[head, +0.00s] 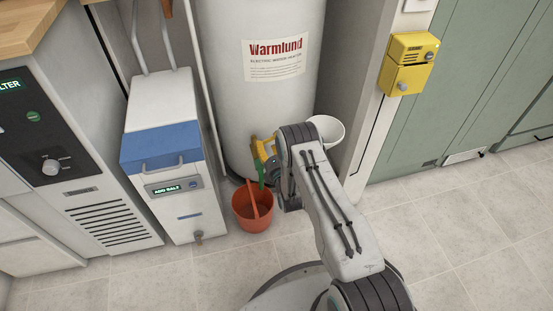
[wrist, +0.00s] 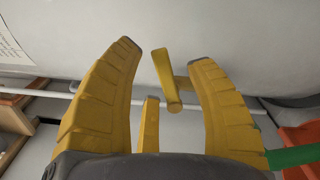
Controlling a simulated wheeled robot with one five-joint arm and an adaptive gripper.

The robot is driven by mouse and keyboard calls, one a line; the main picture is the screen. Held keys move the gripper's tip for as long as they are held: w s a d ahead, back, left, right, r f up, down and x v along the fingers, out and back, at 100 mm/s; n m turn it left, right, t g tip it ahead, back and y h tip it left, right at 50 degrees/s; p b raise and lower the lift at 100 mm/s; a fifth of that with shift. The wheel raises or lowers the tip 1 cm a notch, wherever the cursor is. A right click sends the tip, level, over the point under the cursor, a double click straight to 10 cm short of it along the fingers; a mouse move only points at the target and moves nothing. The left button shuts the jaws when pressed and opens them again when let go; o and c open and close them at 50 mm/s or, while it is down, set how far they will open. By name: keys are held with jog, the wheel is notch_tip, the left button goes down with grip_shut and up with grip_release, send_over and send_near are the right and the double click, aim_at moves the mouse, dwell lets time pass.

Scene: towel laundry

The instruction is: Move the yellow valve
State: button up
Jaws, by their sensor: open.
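The yellow valve (wrist: 163,72) shows in the wrist view as a short lever on a round stem, in front of the pale tank wall. My gripper (wrist: 163,53) is open, with one yellow finger on each side of the valve. A smaller yellow piece with a grey tip shows lower between the fingers. In the head view my gripper (head: 263,150) is low at the front of the white water heater (head: 235,100), mostly hidden by my arm, and I cannot pick out the valve there.
An orange bucket (head: 252,212) stands on the floor just below my gripper, with a green thing (head: 262,172) above it. A white bucket (head: 327,130) is to the right. A blue-banded white unit (head: 170,150) stands left. Tiled floor at right is clear.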

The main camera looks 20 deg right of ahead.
jog(key=s, duration=1)
jog(key=shift+r, duration=0.1)
dwell(0.3)
jog(key=w+r+m+g+p, duration=0.25)
jog(key=r+p, duration=0.25)
jog(key=r, duration=0.5)
jog(key=w+r+m+g+p, duration=0.1)
jog(key=w+r+m+p, duration=0.3)
jog(key=r, duration=0.6)
jog(key=s+r+m+g+p, duration=0.25)
jog(key=r+p, duration=0.25)
jog(key=r, duration=0.4)
jog(key=s+r+m+g+p, duration=0.1)
jog(key=s+r+m+p, duration=0.15)
jog(key=r+p, duration=0.45)
jog(key=s+r+m+g+p, duration=0.3)
jog(key=s+r+m+p, duration=0.2)
jog(key=s+r, duration=0.9)
jog(key=s+r+m+g+p, duration=0.4)
jog(key=s+r+m+p, duration=0.2)
jog(key=s+r+p, duration=0.4)
jog(key=s+r, duration=0.4)
jog(key=s, duration=0.5)
jog(key=shift+s+d+g, duration=0.15)
jog(key=shift+s+g, duration=0.1)
jog(key=shift+g, duration=0.05)
